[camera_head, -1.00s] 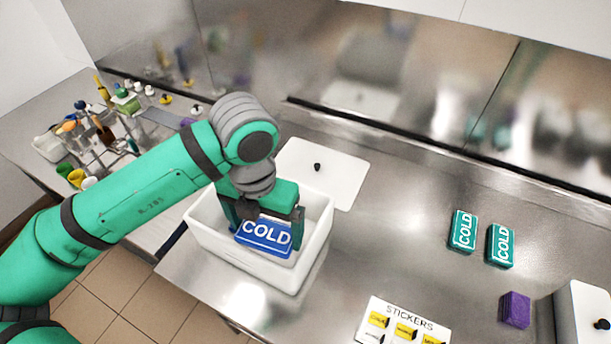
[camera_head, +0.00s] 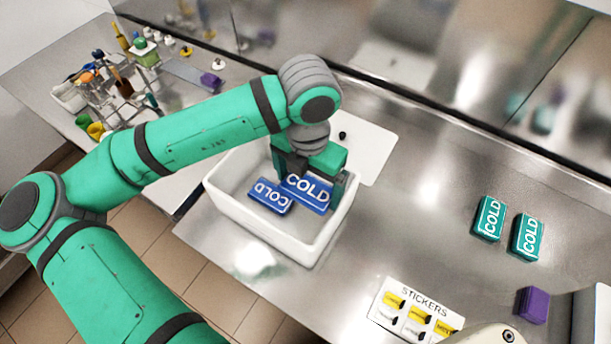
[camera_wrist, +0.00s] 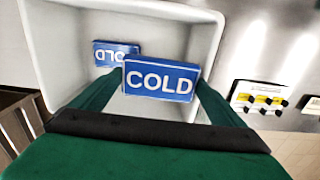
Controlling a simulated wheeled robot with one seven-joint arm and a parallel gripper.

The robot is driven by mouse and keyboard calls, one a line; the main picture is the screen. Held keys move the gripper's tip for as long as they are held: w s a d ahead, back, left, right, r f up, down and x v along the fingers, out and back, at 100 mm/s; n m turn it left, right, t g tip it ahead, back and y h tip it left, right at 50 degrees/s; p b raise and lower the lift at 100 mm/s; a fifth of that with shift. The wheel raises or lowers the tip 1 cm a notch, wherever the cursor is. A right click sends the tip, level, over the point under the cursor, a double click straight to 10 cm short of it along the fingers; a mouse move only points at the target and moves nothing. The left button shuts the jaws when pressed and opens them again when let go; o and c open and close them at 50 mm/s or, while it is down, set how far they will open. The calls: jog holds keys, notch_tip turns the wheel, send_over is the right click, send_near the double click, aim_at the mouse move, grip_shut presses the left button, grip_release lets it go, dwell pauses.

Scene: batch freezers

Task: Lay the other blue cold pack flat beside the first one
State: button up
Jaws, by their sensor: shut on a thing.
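My gripper (camera_wrist: 159,84) is shut on a blue cold pack (camera_wrist: 160,79) with white COLD lettering. The held pack (camera_head: 307,191) is inside the white bin (camera_head: 262,241), at its right part. The first blue cold pack (camera_head: 270,197) lies in the bin to the left of the held one, its lettering upside down in the head view. It also shows in the wrist view (camera_wrist: 110,52), farther from the camera and partly covered by the held pack. I cannot tell whether the held pack touches the bin floor or the first pack.
A white lid (camera_head: 366,150) with a black knob lies behind the bin. Two teal cold packs (camera_head: 489,218) (camera_head: 527,238), a purple block (camera_head: 532,305) and a sticker sheet (camera_head: 418,311) are on the steel counter to the right. A crowded rack (camera_head: 108,88) stands at the left.

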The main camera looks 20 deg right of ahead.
jog(key=shift+s+a+f, duration=0.1)
jog(key=shift+f, duration=1.35)
jog(key=shift+o, duration=0.2)
jog(key=shift+w+f, duration=0.15)
jog(key=shift+f, duration=1.7)
jog(key=shift+w+f, duration=0.15)
jog(key=shift+f, duration=1.65)
jog(key=o, duration=0.9)
jog(key=shift+o, duration=0.2)
jog(key=shift+r, duration=0.1)
